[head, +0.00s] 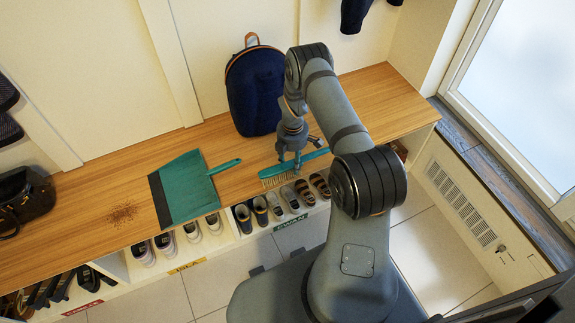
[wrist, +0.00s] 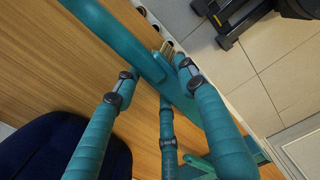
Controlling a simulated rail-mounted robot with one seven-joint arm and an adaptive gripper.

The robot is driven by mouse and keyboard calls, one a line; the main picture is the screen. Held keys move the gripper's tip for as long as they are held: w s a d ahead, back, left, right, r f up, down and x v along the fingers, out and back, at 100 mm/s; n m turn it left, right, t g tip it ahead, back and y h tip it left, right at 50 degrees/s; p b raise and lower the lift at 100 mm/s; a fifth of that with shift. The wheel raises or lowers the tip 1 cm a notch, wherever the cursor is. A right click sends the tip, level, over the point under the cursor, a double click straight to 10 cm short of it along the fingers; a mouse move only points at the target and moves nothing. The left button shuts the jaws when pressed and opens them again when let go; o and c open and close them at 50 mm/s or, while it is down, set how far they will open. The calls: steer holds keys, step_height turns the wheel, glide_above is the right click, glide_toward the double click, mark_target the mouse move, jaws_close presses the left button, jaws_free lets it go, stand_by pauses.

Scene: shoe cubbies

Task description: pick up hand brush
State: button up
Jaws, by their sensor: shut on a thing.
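The hand brush (head: 312,157) is teal with pale bristles (head: 277,180) at its left end. It is at the front edge of the wooden bench, bristles facing the front. My gripper (head: 290,160) points down over the brush and is shut on it near its middle. In the wrist view the teal brush (wrist: 112,32) runs diagonally between my fingers, with a bit of the bristles showing. The fingers hide part of it. I cannot tell whether the brush is clear of the bench top.
A teal dustpan (head: 186,188) lies left of the brush, with a patch of brown dirt (head: 123,214) farther left. A navy backpack (head: 255,90) stands behind my gripper. Shoes (head: 290,199) fill the cubbies below. The bench's right part (head: 385,100) is clear.

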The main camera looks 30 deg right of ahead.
steer(key=shift+c, duration=0.6)
steer(key=shift+w+r, duration=0.1)
steer(key=shift+r, duration=0.45)
steer(key=r, duration=0.2)
steer(key=s+d+r, duration=0.1)
steer(key=shift+r, duration=0.4)
steer(key=s+d+r, duration=0.6)
steer(key=s+d, duration=0.1)
steer(key=shift+s+d, duration=0.15)
steer(key=shift+s, duration=0.05)
steer(key=o, duration=0.8)
steer(key=shift+c, duration=1.3)
